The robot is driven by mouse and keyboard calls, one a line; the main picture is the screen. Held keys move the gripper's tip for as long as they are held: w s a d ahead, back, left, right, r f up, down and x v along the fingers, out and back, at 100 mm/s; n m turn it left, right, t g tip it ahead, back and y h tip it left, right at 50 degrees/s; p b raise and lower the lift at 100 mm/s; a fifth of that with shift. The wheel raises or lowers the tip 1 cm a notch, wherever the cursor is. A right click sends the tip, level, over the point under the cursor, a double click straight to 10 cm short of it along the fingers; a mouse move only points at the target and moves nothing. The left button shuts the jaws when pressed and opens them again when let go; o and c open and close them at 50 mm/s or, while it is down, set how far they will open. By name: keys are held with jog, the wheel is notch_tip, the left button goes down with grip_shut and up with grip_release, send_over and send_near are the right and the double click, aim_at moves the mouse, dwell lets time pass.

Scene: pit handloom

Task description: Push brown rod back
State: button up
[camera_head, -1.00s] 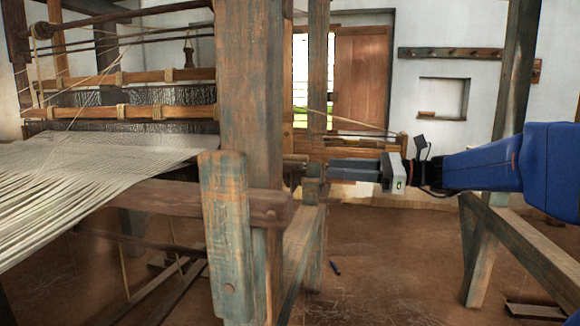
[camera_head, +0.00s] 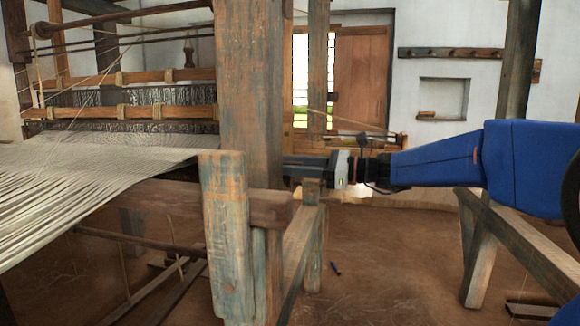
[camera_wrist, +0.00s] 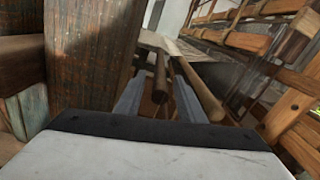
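My gripper (camera_head: 306,166) reaches left behind the thick wooden post; its fingertips are hidden by the post in the head view. In the wrist view my gripper (camera_wrist: 158,84) has its two grey fingers spread apart. A dark brown rod (camera_wrist: 160,76) shows in the gap between the fingers, pointing away from me. A lighter brown rod (camera_wrist: 202,92) runs beside it, right of the right finger. I cannot tell which of the two is the task's rod, or whether a finger touches either.
The thick post (camera_head: 250,90) stands close on the left of my gripper (camera_wrist: 90,45). Wooden loom bars (camera_wrist: 250,42) are to the right. Pale woven cloth (camera_head: 100,155) spreads at left. A low side rail (camera_head: 300,245) lies below my gripper.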

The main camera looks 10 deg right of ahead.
jog(key=shift+a, duration=0.2)
grip_shut()
jog(key=shift+s+a+f, duration=0.1)
jog(key=shift+s+a, duration=0.15)
jog(key=shift+s, duration=0.35)
jog(key=shift+s+a, duration=0.2)
jog(key=shift+s, duration=0.4)
grip_release()
jog(key=shift+s, duration=0.1)
